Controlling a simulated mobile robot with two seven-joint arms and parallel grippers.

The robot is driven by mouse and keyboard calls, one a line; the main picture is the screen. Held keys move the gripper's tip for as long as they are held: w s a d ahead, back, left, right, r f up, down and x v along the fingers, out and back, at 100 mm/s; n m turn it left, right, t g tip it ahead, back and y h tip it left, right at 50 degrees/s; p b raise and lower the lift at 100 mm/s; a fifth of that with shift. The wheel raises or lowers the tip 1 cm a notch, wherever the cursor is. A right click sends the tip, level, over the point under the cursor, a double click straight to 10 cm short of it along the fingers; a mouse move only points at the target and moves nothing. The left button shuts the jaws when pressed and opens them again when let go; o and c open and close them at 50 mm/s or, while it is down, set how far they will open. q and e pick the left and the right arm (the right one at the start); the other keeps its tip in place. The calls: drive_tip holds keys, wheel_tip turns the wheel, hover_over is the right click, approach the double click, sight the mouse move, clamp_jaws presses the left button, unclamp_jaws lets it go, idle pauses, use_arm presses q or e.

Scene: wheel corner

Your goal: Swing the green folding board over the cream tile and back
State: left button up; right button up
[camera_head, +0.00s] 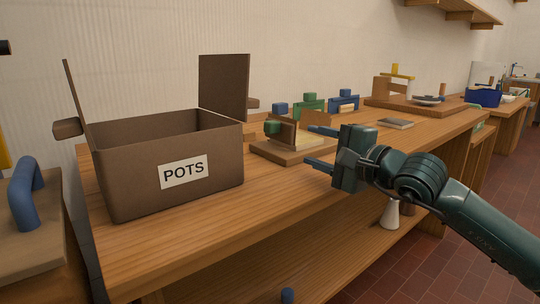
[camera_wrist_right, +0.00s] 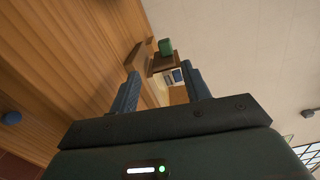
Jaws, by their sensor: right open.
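A brown board with a green knob (camera_head: 272,128) stands upright on a light wooden base (camera_head: 262,150) on the bench, right of the POTS box. The knob also shows in the right wrist view (camera_wrist_right: 165,47). I take this to be the green folding board; a green bracket (camera_head: 312,105) stands behind it. I cannot pick out the cream tile with certainty; a pale piece (camera_head: 347,108) shows under a blue bracket. My right gripper (camera_head: 321,147) is open and empty, just right of the base, its fingers pointing left towards the board. My left gripper is out of view.
A large brown open box labelled POTS (camera_head: 168,160) stands on the left of the bench. Blue brackets (camera_head: 345,100) line the back. A flat grey-brown item (camera_head: 395,124) lies to the right. The bench front (camera_head: 240,210) is clear.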

sight(275, 128)
drive_tip(key=shift+w+d+r, duration=0.15)
drive_tip(key=shift+w+d, duration=0.1)
drive_tip(key=shift+w, duration=0.05)
drive_tip(key=shift+w+a+r, duration=0.15)
drive_tip(key=shift+w, duration=0.15)
drive_tip(key=b+x, duration=0.1)
drive_tip(key=x, duration=1.1)
drive_tip(key=shift+w, duration=0.15)
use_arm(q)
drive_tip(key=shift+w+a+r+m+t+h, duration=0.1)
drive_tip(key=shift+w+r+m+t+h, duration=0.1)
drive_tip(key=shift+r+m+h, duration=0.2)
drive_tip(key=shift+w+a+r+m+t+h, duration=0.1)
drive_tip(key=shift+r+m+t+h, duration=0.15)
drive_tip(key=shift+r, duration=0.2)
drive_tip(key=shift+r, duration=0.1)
use_arm(e)
drive_tip(key=shift+c, duration=0.4)
drive_tip(key=shift+c, duration=0.7)
drive_tip(key=c, duration=0.8)
